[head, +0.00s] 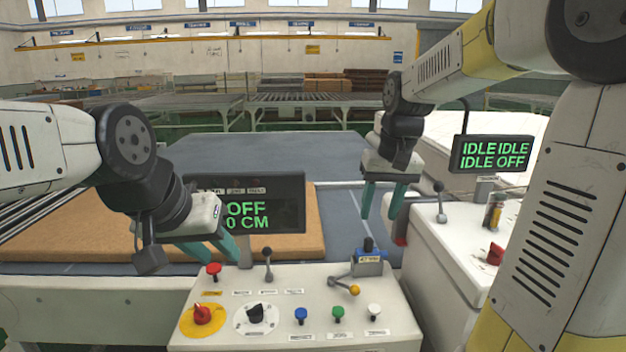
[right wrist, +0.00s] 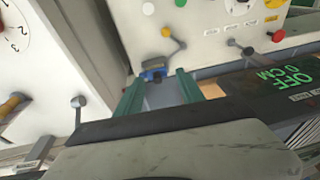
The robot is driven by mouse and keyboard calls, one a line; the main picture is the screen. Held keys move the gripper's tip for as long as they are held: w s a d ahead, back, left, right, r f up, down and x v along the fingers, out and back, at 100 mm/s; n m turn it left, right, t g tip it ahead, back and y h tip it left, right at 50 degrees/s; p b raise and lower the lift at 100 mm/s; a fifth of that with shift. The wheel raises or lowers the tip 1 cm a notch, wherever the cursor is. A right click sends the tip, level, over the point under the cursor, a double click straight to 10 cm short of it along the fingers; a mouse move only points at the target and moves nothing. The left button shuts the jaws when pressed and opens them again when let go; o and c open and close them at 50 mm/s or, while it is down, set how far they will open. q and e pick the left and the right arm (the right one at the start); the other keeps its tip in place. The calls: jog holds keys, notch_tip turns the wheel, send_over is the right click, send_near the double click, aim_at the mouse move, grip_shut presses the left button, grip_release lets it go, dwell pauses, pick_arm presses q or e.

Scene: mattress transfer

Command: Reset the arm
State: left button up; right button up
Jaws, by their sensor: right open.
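My right gripper (head: 384,200) hangs above the gap between the two control consoles, with its teal fingers apart and nothing between them. In the right wrist view the fingers (right wrist: 158,90) sit either side of a small blue device on the console. My left gripper (head: 215,248) is low at the left, in front of the dark display (head: 285,190) reading "OFF" and "0 CM". My right arm reaches in from the upper right.
The front console (head: 300,340) carries a red button, a yellow-ringed knob, levers and a blue device (head: 368,262). A second white console (head: 470,235) stands right, with a display (head: 492,154) reading "IDLE". A tan mattress (head: 60,232) lies on the left. Conveyors (head: 300,99) stand behind.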

jog(key=s+a+r+t+y, duration=0.1)
jog(key=s+t, duration=0.3)
jog(key=s, duration=1.2)
jog(key=shift+a, duration=0.4)
jog(key=shift+s+r, duration=0.1)
jog(key=shift+c, duration=0.3)
